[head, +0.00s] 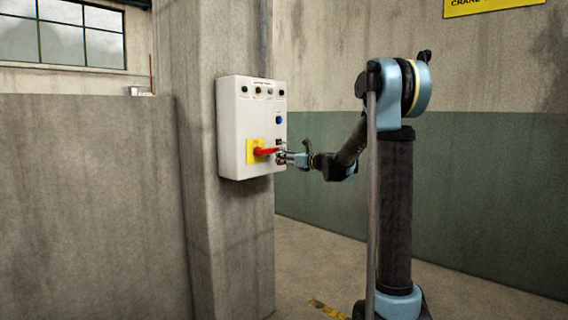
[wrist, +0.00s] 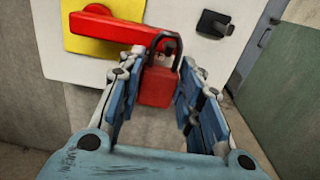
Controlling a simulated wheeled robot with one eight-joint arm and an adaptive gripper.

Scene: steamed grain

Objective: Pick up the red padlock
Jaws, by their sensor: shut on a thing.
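The red padlock (wrist: 158,86) shows in the wrist view between my gripper's two fingers. Its dark shackle (wrist: 164,46) is up by the end of the red switch handle (wrist: 115,30), and I cannot tell whether it passes through the handle. My gripper (wrist: 160,92) is shut on the padlock body. In the head view my gripper (head: 287,157) is at the lower right of the white control box, beside the red handle (head: 265,151); the padlock is too small to make out there.
The white control box (head: 235,110) is mounted on a concrete pillar (head: 215,240). The handle sits on a yellow plate (head: 252,158). A black latch (wrist: 213,24) is on the box to the right of the padlock. Open floor (head: 310,245) lies right of the pillar.

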